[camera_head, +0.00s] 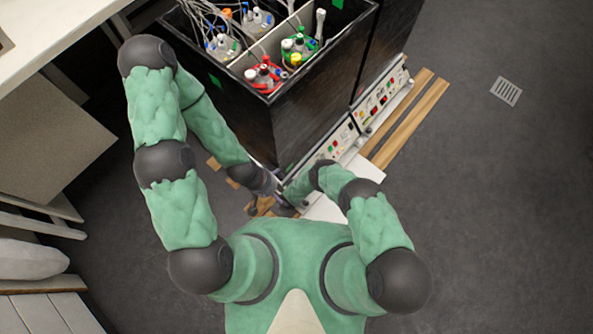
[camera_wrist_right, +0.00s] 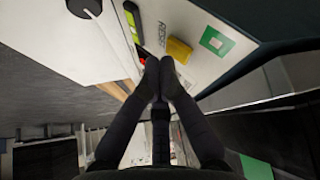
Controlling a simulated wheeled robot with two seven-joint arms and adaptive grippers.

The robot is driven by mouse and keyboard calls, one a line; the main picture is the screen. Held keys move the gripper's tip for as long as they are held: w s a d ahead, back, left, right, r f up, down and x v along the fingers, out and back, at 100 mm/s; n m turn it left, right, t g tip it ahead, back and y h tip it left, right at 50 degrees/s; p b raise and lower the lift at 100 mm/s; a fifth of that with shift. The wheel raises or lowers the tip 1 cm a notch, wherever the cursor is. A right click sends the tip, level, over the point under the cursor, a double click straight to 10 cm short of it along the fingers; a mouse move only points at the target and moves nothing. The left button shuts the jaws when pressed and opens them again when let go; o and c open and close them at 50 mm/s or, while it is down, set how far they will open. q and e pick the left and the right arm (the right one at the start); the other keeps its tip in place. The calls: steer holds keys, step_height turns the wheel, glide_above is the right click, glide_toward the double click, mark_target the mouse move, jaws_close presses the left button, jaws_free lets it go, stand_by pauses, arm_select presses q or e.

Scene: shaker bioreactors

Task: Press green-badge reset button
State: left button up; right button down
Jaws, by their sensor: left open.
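In the right wrist view a white control panel (camera_wrist_right: 200,70) carries a green square badge (camera_wrist_right: 215,40), a yellow block (camera_wrist_right: 179,50) and lettering that seems to read RESET. A small red part (camera_wrist_right: 142,60) is partly hidden by my right gripper (camera_wrist_right: 158,64). That gripper's two fingertips meet in front of the panel, between the red part and the yellow block; contact cannot be told. Which part is the reset button is unclear. In the head view my left gripper (camera_head: 284,203) is open, low near the panel's near end, small and partly hidden.
A black shaker cabinet (camera_head: 315,105) holds several capped bottles and tubing. Control panels (camera_head: 380,100) with coloured buttons run along its right side, beside wooden strips (camera_head: 405,120). A white bench (camera_head: 60,35) is at upper left. Dark floor (camera_head: 490,200) is free at right.

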steer(key=shift+w+a+f, duration=0.2)
steer(key=shift+a+f, duration=0.1)
stand_by(0.8)
stand_by(0.3)
steer(key=shift+s+d+r+p, duration=0.35)
steer(key=shift+d+r+p, duration=0.15)
steer(key=shift+r, duration=0.1)
steer(key=s+d+r+p, duration=0.2)
steer(key=d+r+p, duration=0.1)
steer(key=shift+s+r+p, duration=0.1)
steer(key=shift+r+p, duration=0.05)
steer(key=shift+p, duration=0.15)
stand_by(0.3)
stand_by(0.8)
